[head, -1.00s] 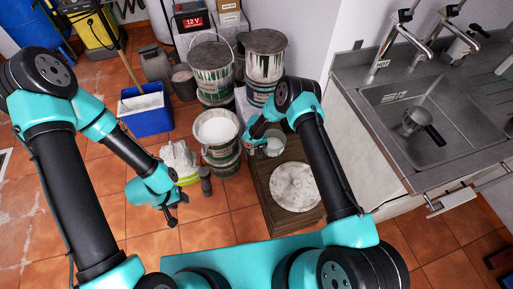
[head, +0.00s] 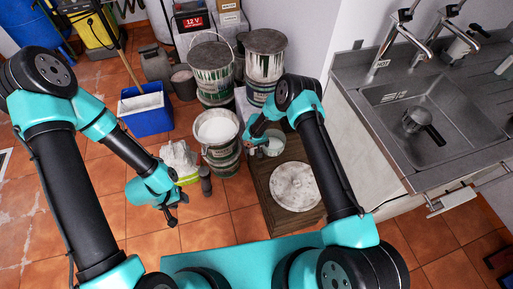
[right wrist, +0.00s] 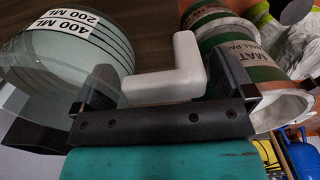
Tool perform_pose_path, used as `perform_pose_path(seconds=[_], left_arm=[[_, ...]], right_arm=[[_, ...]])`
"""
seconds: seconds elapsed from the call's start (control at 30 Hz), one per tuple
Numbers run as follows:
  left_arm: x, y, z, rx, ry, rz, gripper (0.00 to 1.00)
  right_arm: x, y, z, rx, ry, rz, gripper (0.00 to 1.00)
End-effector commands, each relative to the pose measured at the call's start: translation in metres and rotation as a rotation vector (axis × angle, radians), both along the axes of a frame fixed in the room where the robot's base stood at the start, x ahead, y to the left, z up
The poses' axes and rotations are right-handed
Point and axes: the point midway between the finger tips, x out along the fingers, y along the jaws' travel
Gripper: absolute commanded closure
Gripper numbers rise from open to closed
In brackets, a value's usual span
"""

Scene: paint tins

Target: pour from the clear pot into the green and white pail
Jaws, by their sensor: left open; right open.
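The clear pot (head: 273,147) stands on the dark wooden crate top. In the right wrist view the clear pot (right wrist: 50,70) shows volume marks and a white handle (right wrist: 180,65). My right gripper (head: 256,143) is at the pot's left side. In the right wrist view its jaws (right wrist: 165,72) are open, one finger on each side of the handle. The green and white pail (head: 217,129), with white contents, stands on another pail to the left. It also shows in the right wrist view (right wrist: 262,72). My left gripper (head: 172,216) is open and empty above the floor.
A pale round disc (head: 296,187) lies on the crate (head: 262,182). Stacked tins (head: 212,78) stand behind, a blue bucket (head: 147,120) to the left. A sink (head: 420,125) is at the right. Cloths (head: 180,158) and a dark can (head: 205,180) stand near the pail.

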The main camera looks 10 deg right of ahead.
Motion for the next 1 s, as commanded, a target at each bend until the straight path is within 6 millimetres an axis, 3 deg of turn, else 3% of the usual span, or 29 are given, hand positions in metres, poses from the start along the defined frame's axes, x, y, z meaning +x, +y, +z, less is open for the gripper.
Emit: perform_pose_path(seconds=[0.7, 1.0], left_arm=[[0.0, 0.0, 0.0, 0.0, 0.0, 0.0, 0.57], [0.0, 0.0, 0.0, 0.0, 0.0, 0.0, 0.57]], right_arm=[[0.001, 0.0, 0.128, 0.0, -0.003, 0.0, 0.0], [0.0, 0.0, 0.162, 0.0, 0.0, 0.0, 0.0]])
